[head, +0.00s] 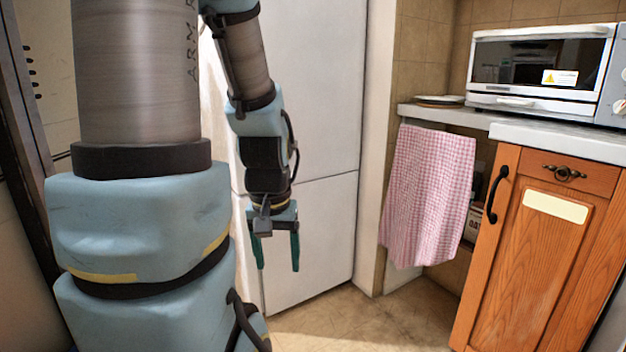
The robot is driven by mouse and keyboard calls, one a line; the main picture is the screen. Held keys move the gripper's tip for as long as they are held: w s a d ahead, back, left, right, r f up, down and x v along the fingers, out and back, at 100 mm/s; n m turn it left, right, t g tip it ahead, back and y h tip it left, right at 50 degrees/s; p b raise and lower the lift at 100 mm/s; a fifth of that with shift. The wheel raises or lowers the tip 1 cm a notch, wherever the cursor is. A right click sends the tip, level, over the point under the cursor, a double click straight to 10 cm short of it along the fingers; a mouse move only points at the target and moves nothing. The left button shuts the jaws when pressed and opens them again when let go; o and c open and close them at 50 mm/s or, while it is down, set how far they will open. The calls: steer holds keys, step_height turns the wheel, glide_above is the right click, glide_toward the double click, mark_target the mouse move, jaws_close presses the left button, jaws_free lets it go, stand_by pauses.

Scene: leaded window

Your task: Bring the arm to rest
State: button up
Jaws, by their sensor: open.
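My gripper (277,252) hangs pointing down in the middle left of the head view. Its two green fingers are apart, and nothing shows between them. My arm reaches down to it from the top of the picture, and a large part of my own arm fills the left. The gripper is in front of a white fridge (318,120) and appears over its lower door. I cannot tell how far it is from the door.
A checked pink cloth (430,195) hangs from the counter (565,138) on the right. A white toaster oven (540,68) and a plate (440,100) stand on the counter. A wooden cabinet (535,240) is below. Tiled floor (385,325) is clear between fridge and cabinet.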

step_height(320, 180, up, 24)
steer(key=p, duration=2.1)
steer(key=shift+r+p, duration=0.15)
steer(key=shift+p, duration=0.25)
steer(key=shift+c, duration=0.3)
